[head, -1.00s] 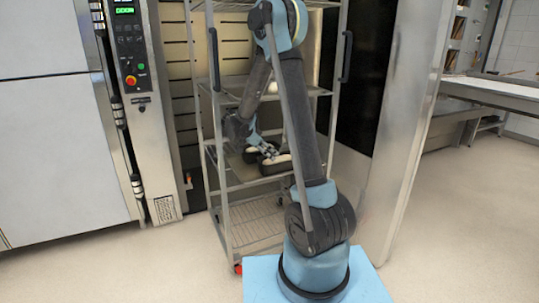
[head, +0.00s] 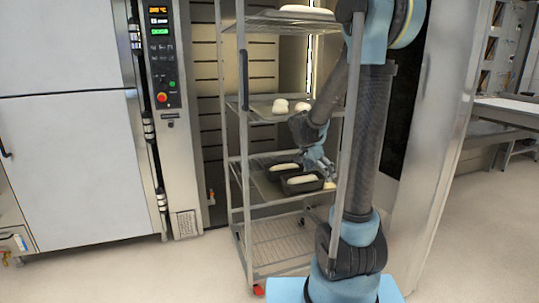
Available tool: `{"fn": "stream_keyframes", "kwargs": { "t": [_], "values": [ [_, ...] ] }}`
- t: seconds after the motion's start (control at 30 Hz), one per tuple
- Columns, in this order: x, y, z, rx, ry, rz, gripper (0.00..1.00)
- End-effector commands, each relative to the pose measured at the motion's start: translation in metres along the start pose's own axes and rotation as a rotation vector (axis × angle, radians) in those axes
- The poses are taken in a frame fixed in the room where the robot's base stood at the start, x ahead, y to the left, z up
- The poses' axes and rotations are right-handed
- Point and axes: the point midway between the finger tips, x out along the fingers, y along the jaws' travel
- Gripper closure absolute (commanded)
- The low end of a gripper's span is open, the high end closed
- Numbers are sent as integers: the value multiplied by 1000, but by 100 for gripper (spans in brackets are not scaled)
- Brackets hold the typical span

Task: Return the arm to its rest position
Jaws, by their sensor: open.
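My arm (head: 372,110) rises at the right of the head view and bends down in front of the wire rack (head: 243,150). My gripper (head: 326,172) hangs by the right side of the rack, at the height of its third shelf. It is small in the picture; its jaws are open and I see nothing held in them. Two dark loaf tins with pale dough, a rear one (head: 285,169) and a front one (head: 301,184), sit on that shelf just left of the gripper. I cannot tell whether the gripper touches the front tin.
Pale dough pieces (head: 280,106) lie on the shelf above, and more (head: 303,9) on the top shelf. The rack stands in an open oven bay. A steel oven with a control panel (head: 161,60) is at left, a steel door panel (head: 440,130) at right. The left floor (head: 130,270) is clear.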

Motion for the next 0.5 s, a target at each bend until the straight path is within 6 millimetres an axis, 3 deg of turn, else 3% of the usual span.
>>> {"fn": "stream_keyframes", "kwargs": {
  "t": [0.5],
  "values": [
    [-39, 103, 39, -368, -118, -79, 0]
  ]
}}
